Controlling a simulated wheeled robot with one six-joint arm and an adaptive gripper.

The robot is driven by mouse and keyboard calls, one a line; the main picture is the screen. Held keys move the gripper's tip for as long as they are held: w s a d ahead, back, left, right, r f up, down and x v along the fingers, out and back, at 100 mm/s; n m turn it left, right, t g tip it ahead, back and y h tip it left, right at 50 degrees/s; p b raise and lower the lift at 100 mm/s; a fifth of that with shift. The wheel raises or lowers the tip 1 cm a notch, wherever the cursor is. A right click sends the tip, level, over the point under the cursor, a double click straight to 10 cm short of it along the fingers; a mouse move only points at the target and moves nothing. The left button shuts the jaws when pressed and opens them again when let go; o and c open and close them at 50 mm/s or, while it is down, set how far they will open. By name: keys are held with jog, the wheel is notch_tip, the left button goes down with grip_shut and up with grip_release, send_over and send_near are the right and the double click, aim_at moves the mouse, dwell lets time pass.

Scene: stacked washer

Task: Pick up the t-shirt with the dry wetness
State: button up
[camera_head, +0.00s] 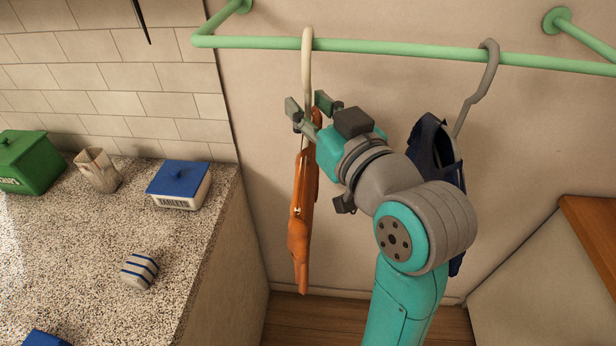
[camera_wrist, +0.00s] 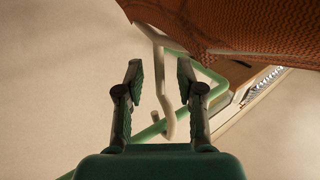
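An orange garment (camera_head: 302,220) hangs from a cream hanger (camera_head: 307,70) on a green rail (camera_head: 400,49). A dark navy garment (camera_head: 428,137) hangs from a grey hanger (camera_head: 484,80) to the right, partly hidden behind my arm. Which one is dry cannot be told. My gripper (camera_head: 308,106) is at the cream hanger's neck, just above the orange garment. In the wrist view its two fingers (camera_wrist: 160,72) are apart, with the cream hanger (camera_wrist: 167,95) showing between them. The orange garment (camera_wrist: 225,25) fills the upper right there.
A speckled counter (camera_head: 70,245) on the left holds a green box (camera_head: 28,165), a paper bag (camera_head: 97,170), a blue-lidded tablets box (camera_head: 180,188) and a striped item (camera_head: 139,270). A wood-topped unit (camera_head: 595,235) stands at the right. The wall is close behind the garments.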

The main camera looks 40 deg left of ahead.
jog(key=shift+w+a, duration=0.25)
jog(key=shift+a, duration=0.2)
grip_shut()
jog(key=shift+r, duration=0.1)
